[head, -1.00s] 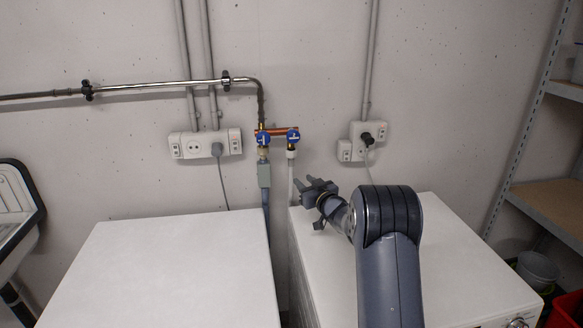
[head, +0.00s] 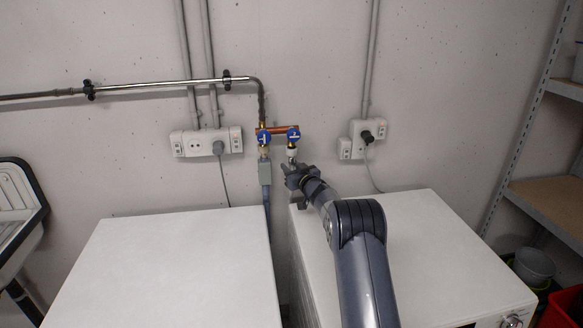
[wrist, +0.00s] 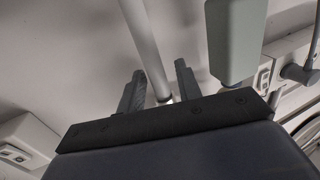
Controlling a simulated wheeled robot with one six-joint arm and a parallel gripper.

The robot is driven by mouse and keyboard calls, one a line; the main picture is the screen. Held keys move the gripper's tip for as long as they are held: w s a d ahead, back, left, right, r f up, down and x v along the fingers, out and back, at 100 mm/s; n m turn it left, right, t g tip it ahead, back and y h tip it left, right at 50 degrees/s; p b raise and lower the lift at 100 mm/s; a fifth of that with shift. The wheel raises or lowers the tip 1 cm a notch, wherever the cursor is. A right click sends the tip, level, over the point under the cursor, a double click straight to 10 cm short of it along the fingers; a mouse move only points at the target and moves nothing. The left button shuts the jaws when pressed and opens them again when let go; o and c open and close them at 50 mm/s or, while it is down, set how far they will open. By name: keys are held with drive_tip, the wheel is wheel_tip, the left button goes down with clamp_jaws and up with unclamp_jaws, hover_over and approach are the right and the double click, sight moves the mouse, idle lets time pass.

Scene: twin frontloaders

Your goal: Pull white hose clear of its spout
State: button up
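The white hose (wrist: 147,45) runs between the two fingers of my gripper (wrist: 160,88) in the wrist view, with a small gap on each side. The fingers are apart and not closed on it. In the head view my gripper (head: 294,172) is just below the right-hand blue-handled tap spout (head: 293,135). The hose's white top collar (head: 291,153) is still at that spout; the hose below it is mostly hidden behind my gripper.
A second hose with a grey-green box (head: 264,173) hangs from the left tap (head: 263,138), close by; its box (wrist: 235,40) is right of my fingers in the wrist view. Two white machines (head: 165,265) (head: 430,250) stand below. Sockets (head: 205,143) are on the wall.

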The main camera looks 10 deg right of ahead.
drive_tip(key=shift+c, duration=0.3)
clamp_jaws()
idle(0.3)
